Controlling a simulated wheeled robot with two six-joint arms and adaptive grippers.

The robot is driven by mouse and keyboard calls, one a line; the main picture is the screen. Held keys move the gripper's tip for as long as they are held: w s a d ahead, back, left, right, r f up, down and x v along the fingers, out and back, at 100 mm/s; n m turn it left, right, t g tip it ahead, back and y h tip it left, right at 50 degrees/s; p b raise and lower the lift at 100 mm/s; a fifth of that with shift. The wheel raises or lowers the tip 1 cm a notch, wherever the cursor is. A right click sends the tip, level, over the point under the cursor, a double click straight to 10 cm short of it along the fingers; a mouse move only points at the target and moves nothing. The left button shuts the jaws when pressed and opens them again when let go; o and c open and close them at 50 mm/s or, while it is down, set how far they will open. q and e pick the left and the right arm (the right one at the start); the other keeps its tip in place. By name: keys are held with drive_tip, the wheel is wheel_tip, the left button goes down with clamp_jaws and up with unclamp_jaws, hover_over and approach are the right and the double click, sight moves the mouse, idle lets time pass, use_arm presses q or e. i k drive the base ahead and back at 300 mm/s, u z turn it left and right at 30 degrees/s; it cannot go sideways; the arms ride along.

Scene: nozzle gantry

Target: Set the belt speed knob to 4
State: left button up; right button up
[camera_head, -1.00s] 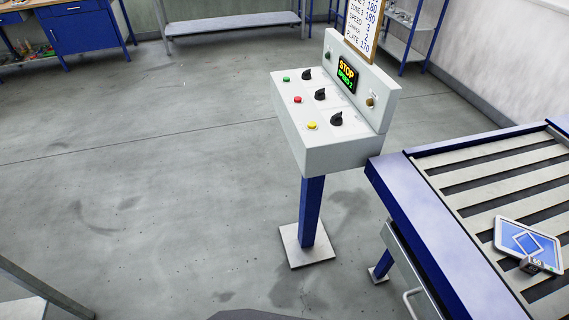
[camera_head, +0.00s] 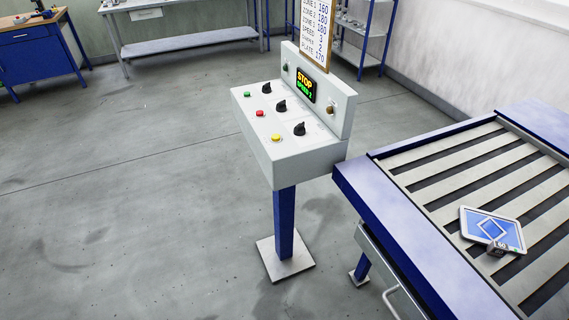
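A grey control console (camera_head: 290,160) stands on a blue post (camera_head: 285,222). Its sloped top has three black knobs: a back one (camera_head: 267,88), a middle one (camera_head: 281,106) and a front one (camera_head: 299,129). Their labels are too small to read, so I cannot tell which is the belt speed knob. The display (camera_head: 306,87) reads "STOP" in yellow and, below it in green, what looks like "SPEED 2". Green (camera_head: 247,94), red (camera_head: 260,113) and yellow (camera_head: 276,138) buttons lie left of the knobs. Neither gripper is in view.
A blue-framed slatted conveyor table (camera_head: 440,190) stands close to the console's right, with a blue-and-white tablet-like item (camera_head: 492,229) on it. A settings board (camera_head: 316,36) rises behind the console. The floor left of the console is clear.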

sight(266, 88)
drive_tip(key=u, duration=0.55)
drive_tip(key=k, duration=0.65)
drive_tip(key=u, duration=0.75)
drive_tip(key=i, duration=1)
drive_tip(key=z, duration=0.4)
drive_tip(key=i, duration=0.85)
drive_tip(key=z, duration=0.75)
